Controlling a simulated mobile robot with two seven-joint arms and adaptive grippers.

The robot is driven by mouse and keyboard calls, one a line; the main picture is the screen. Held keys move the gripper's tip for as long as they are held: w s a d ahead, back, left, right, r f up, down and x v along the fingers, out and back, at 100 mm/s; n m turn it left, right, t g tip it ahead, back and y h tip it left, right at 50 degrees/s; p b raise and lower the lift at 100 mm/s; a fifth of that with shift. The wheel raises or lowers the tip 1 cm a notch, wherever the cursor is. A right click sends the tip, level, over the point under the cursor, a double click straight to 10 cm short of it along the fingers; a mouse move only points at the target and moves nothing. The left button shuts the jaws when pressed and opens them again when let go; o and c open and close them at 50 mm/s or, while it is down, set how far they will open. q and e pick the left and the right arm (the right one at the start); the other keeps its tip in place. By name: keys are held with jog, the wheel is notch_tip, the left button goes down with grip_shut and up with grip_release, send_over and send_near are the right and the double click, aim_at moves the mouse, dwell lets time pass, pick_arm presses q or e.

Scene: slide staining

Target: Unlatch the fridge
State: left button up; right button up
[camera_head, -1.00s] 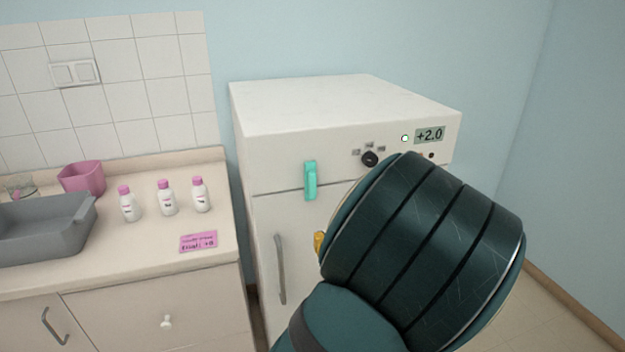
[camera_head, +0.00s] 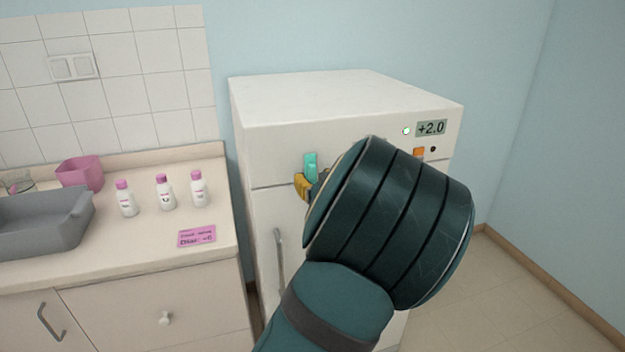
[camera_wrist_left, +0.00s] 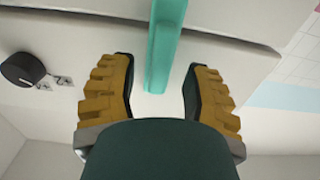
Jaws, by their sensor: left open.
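The white fridge (camera_head: 345,100) stands right of the counter. Its teal latch (camera_head: 310,165) is upright across the seam between the top panel and the door. In the left wrist view the latch (camera_wrist_left: 166,45) runs between the two yellow fingers of my left gripper (camera_wrist_left: 160,90), which are apart on either side of it with gaps. In the head view one yellow finger of my left gripper (camera_head: 302,186) shows at the latch's lower end; my arm hides the rest. The door handle (camera_head: 280,262) is a vertical grey bar below. My right gripper is not in view.
A black knob (camera_wrist_left: 22,69) sits on the fridge panel. The display (camera_head: 430,128) reads +2.0. The counter (camera_head: 130,260) at the left holds several white bottles, a grey tray (camera_head: 45,228), a pink container (camera_head: 80,173) and a pink note (camera_head: 197,236).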

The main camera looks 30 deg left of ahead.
pick_arm(q)
jog(key=shift+x, duration=1.05)
jog(key=c, duration=0.8)
jog(key=shift+s+d+r, duration=0.1)
jog(key=shift+s, duration=0.05)
grip_shut()
